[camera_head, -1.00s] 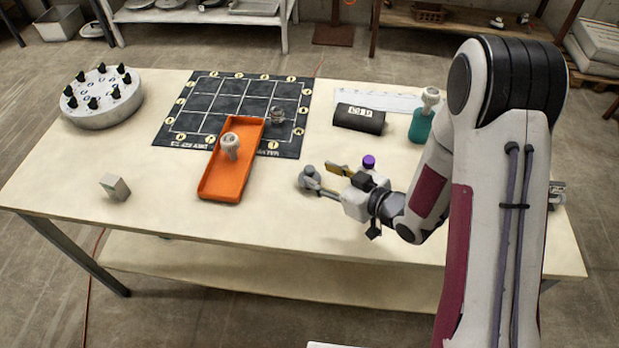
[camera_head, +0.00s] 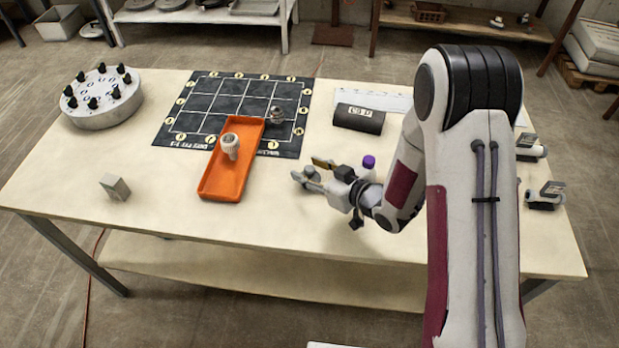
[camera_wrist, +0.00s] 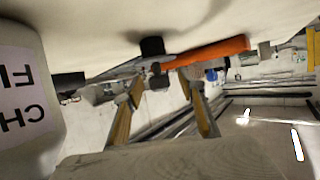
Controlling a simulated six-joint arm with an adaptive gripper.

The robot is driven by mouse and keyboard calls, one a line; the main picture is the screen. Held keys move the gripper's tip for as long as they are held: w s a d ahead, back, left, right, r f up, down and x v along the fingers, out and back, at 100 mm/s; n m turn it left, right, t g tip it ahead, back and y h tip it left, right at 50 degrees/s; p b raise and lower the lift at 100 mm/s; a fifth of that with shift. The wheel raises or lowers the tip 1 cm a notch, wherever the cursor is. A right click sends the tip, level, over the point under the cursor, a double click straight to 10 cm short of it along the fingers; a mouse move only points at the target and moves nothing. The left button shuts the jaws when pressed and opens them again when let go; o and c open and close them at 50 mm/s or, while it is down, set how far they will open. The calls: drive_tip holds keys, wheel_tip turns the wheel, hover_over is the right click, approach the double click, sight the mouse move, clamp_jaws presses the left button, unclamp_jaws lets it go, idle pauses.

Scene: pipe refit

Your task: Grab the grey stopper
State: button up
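In the wrist view, which is upside down, a dark short cylinder (camera_wrist: 152,46), seemingly the stopper, shows beyond the two separated fingers (camera_wrist: 160,82). The gripper looks open. Contact with the stopper cannot be made out.
A purple-capped bottle (camera_head: 368,165) stands close behind my gripper; a labelled white container (camera_wrist: 18,95) looms at the wrist view's left. The orange tray (camera_head: 210,184) holds a whitish fitting (camera_head: 230,146). The front table middle is clear.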

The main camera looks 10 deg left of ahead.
sight(310, 168)
drive_tip(key=shift+a, duration=0.1)
idle(0.4)
clamp_jaws()
drive_tip(key=shift+w, duration=0.1)
drive_tip(key=shift+r, duration=5)
